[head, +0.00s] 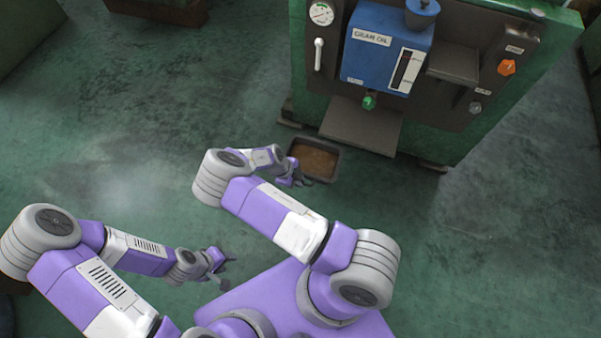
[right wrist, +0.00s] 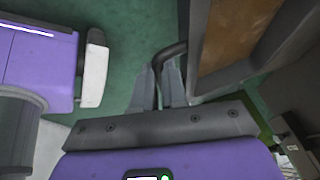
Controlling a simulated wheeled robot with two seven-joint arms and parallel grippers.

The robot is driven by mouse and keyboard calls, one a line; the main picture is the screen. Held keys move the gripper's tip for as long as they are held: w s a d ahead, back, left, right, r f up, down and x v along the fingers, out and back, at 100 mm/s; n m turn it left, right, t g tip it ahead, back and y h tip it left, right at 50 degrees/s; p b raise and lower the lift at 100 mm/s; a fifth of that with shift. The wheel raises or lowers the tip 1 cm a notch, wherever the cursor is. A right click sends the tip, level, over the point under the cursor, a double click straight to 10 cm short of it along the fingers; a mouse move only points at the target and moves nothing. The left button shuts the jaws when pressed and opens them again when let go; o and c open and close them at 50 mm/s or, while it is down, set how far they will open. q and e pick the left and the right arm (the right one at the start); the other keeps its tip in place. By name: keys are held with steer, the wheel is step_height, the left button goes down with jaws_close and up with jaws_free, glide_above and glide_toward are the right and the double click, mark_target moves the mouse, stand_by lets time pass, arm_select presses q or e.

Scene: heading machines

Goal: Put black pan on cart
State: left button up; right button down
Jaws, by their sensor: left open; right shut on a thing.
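The black pan (head: 336,166) is a dark rectangular tray with a brown inside, at the foot of the green machine in the head view. Its dark wall and curved handle also show in the right wrist view (right wrist: 208,80). My right gripper (head: 302,180) is at the pan's near left side. In the right wrist view its fingers (right wrist: 168,78) are closed on the handle. I cannot tell whether the pan touches the floor. My left gripper (head: 223,270) is open and empty, low at left of centre, well apart from the pan. I cannot make out a cart.
The green floor (head: 120,130) is open to the left and right. A brown object (head: 160,10) stands at the top left.

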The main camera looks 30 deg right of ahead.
steer(key=s+a+r+p, duration=0.3)
steer(key=s+a+r, duration=0.1)
steer(key=shift+a+p, duration=0.2)
steer(key=shift+p, duration=0.1)
stand_by(0.8)
